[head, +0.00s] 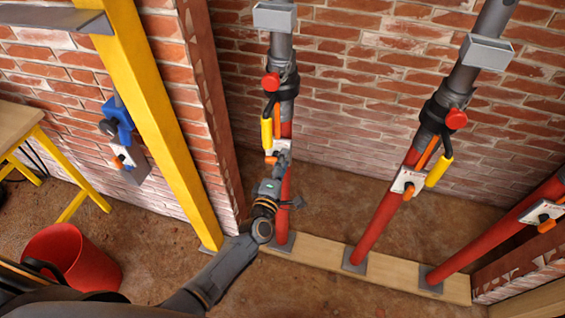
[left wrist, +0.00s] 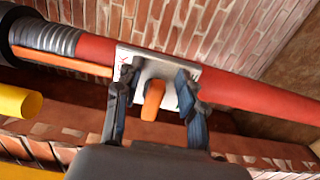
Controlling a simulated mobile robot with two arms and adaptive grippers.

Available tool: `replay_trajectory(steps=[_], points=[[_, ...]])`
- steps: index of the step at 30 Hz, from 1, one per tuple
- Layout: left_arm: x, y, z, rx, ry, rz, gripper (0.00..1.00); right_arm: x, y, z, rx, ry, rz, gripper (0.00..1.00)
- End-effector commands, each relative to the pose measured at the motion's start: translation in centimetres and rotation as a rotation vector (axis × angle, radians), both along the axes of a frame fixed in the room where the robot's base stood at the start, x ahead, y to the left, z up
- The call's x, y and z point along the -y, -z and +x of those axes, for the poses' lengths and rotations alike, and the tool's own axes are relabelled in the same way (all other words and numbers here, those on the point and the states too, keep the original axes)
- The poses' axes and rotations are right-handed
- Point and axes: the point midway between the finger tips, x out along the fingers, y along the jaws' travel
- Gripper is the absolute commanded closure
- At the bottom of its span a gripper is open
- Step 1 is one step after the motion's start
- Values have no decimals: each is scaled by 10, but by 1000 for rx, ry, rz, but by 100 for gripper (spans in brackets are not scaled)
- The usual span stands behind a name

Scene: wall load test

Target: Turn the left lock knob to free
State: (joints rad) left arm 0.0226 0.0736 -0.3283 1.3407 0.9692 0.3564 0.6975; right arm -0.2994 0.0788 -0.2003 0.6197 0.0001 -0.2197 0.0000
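The left lock knob (head: 271,160) is a small orange knob on a white plate (head: 283,146) on the left prop (head: 286,205), a red tube with a grey upper part. In the left wrist view the orange knob (left wrist: 153,100) sticks out of the white plate (left wrist: 150,67) on the red tube (left wrist: 250,94). My left gripper (left wrist: 157,78) is open, with one finger on each side of the knob and a gap to both. In the head view my left gripper (head: 277,173) is just below the plate and partly covers it. My right gripper is not in view.
A yellow-handled lever (head: 266,132) and a red knob (head: 270,82) sit above the plate. A second prop (head: 382,205) and a leaning third prop (head: 500,237) stand to the right on a wooden sill (head: 325,251). A yellow post (head: 155,100) and red bucket (head: 75,258) are left.

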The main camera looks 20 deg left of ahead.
Motion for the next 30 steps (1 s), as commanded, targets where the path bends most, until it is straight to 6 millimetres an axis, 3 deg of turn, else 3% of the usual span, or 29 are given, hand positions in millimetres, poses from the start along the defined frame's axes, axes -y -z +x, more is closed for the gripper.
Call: replay_trajectory(steps=[5, 19, 24, 30], points=[[-1, 1, -12, -1, 0, -1, 60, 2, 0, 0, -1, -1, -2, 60], [-4, 1, -103, -2, 1, 1, 60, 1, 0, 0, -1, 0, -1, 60], [-4, 0, -118, -1, 1, 0, 60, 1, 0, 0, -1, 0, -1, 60], [-4, 0, -120, -1, 0, 0, 60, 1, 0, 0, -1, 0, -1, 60]])
